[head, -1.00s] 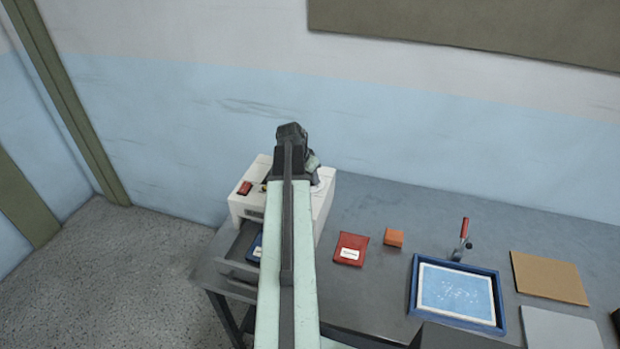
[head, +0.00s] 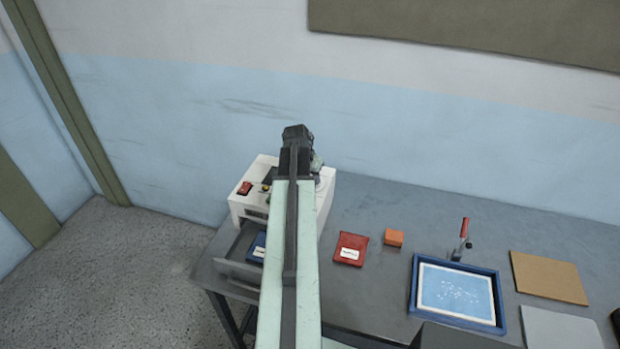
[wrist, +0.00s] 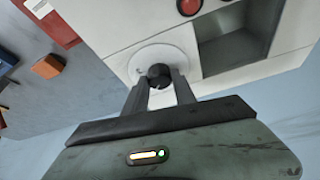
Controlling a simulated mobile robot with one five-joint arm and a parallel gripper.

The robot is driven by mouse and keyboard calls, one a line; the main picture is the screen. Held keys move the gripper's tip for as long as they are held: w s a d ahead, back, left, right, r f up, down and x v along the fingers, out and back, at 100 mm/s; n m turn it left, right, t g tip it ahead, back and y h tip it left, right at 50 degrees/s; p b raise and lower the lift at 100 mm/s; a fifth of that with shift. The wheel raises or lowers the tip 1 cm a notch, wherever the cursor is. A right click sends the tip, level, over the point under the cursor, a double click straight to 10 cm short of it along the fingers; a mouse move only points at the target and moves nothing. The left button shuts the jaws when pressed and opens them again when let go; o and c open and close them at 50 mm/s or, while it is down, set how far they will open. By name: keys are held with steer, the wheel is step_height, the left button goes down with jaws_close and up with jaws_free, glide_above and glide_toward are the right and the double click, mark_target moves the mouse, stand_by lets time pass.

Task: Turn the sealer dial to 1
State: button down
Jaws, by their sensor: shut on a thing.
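The sealer (head: 241,206) is a white box at the left end of the table, with a red switch (head: 245,188) on its top. In the wrist view its white face (wrist: 118,46) carries a round white dial plate (wrist: 172,58) with a dark knob, the dial (wrist: 159,71). My gripper (wrist: 160,84) is shut on the dial, with one finger on each side. The dial's numbers and pointer cannot be made out. In the head view my arm hides the dial and most of the gripper.
A red packet (head: 351,249), an orange block (head: 394,238), a blue tray (head: 411,300) and a red-handled clamp (head: 463,240) lie to the right. A brown board (head: 549,277) is further right.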

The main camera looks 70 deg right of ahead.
steer(key=n+t, duration=0.1)
steer(key=n, duration=0.3)
steer(key=shift+s+d+t, duration=0.1)
steer(key=shift+s+t, duration=0.1)
steer(key=shift+t, duration=0.2)
steer(key=n, duration=0.2)
steer(key=n+t, duration=0.1)
steer(key=n, duration=0.2)
steer(key=shift+d+t+y, duration=0.1)
steer(key=shift+t+y, duration=0.2)
steer(key=shift+y, duration=0.1)
steer(key=shift+n, duration=0.3)
steer(key=c, duration=1)
jaws_free()
steer(key=p+v, duration=0.7)
steer(key=v, duration=0.1)
steer(key=shift+s+f, duration=0.1)
